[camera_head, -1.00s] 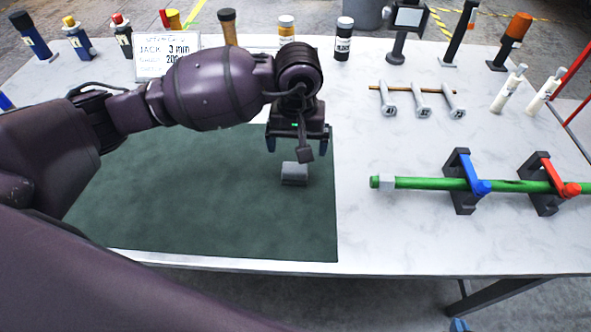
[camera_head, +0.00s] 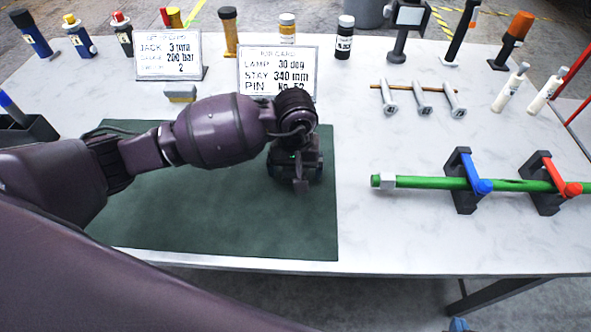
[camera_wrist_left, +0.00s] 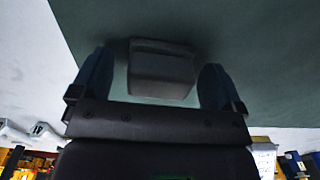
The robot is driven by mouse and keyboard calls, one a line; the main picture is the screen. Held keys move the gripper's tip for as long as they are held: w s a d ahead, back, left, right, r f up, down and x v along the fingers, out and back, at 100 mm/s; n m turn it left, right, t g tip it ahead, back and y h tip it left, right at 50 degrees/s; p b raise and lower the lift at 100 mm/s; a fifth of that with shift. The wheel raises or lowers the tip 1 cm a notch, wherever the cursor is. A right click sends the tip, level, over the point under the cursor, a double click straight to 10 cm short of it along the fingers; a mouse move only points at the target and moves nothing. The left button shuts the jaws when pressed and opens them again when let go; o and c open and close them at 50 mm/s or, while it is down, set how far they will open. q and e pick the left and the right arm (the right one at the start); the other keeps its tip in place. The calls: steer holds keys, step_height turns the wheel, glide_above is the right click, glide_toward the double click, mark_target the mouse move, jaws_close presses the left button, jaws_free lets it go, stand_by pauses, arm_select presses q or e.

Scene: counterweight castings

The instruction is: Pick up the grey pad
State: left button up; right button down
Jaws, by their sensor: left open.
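The grey pad (camera_wrist_left: 161,72) is a small block on the dark green mat (camera_head: 200,225). In the left wrist view it lies between the two blue fingers of my open left gripper (camera_wrist_left: 157,85), with a gap showing on each side. In the head view my left gripper (camera_head: 295,178) is low over the right part of the mat and hides the pad. A small blue tip at the bottom edge of the head view may be part of my right gripper (camera_head: 458,325); its jaws cannot be made out.
Two printed cards (camera_head: 168,54) (camera_head: 278,72) stand behind my left arm, with several bottles at the back. A grey and yellow block (camera_head: 181,93) lies near the left card. Right of the mat, a green rod (camera_head: 430,183) rests in two black clamps, with metal pins (camera_head: 421,100) behind.

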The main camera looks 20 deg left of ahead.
arm_select(q)
steer(key=c, duration=1)
